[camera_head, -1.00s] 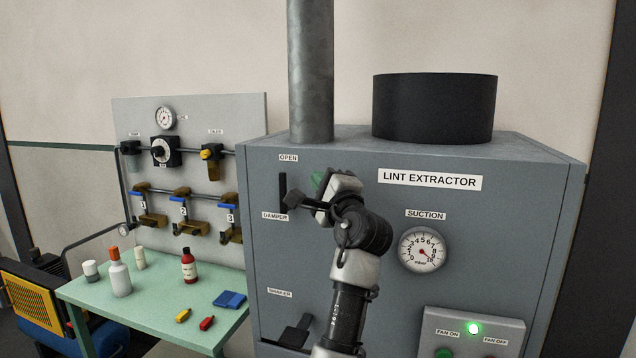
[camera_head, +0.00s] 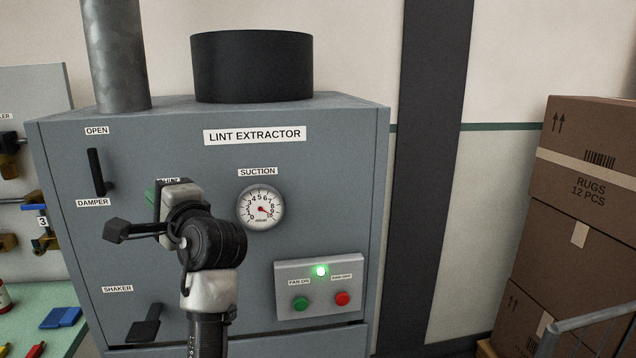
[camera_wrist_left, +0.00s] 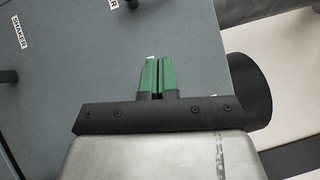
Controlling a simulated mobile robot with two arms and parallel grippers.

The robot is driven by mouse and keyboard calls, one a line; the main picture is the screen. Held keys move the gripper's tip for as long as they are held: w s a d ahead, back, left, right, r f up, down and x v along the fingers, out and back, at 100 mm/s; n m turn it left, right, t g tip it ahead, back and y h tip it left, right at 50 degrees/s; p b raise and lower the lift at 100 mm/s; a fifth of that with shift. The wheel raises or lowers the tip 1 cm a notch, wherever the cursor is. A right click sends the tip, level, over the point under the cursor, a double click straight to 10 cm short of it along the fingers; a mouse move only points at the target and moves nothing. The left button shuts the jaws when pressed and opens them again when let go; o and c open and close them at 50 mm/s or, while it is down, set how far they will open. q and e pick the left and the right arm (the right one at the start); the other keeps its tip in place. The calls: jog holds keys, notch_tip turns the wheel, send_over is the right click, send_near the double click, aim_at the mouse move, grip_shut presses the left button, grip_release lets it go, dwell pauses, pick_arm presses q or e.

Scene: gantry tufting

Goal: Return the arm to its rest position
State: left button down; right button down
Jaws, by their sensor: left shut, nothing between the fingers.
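My left arm comes up from the bottom of the head view in front of the grey lint extractor cabinet (camera_head: 330,160). Its left gripper (camera_head: 150,194) has green fingertips, mostly hidden behind the wrist. In the left wrist view the two green fingers (camera_wrist_left: 159,75) are together with nothing between them, and the cabinet front lies beyond. The gripper is to the lower right of the black damper handle (camera_head: 96,172), apart from it in the head view. The handle stands upright below the OPEN label. My right gripper is not in view.
The shaker lever (camera_head: 145,324) juts out at lower left. A fan panel (camera_head: 320,268) has a lit green lamp and green and red buttons. The suction gauge (camera_head: 261,208) is right of the arm. Stacked cartons (camera_head: 570,220) stand at far right. A green table (camera_head: 62,340) is at left.

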pick_arm(q)
jog(key=s+f+n+g+h, duration=0.1)
jog(key=s+f+h, duration=0.25)
jog(key=f, duration=0.65)
jog(key=s+d+f+n+h, duration=0.1)
jog(key=s+f+h, duration=0.25)
jog(key=f, duration=0.65)
jog(key=s+f+n+g+h, duration=0.15)
jog(key=s+f, duration=0.25)
jog(key=f, duration=0.6)
jog(key=s+d+f+n+g+h, duration=0.2)
jog(key=s+d+f+g+h, duration=0.3)
jog(key=s, duration=0.6)
jog(key=s+d+f+n+g+h, duration=0.1)
jog(key=s+d+f+n+h, duration=0.1)
jog(key=s+f, duration=0.75)
notch_tip(320, 180, down, 24)
jog(key=s+f+g+b, duration=0.1)
jog(key=s, duration=0.2)
jog(key=s+a+f+g+b, duration=0.1)
jog(key=s+a+f, duration=0.1)
jog(key=s+f, duration=1.4)
jog(key=shift+a+f, duration=0.15)
jog(key=shift+f, duration=0.25)
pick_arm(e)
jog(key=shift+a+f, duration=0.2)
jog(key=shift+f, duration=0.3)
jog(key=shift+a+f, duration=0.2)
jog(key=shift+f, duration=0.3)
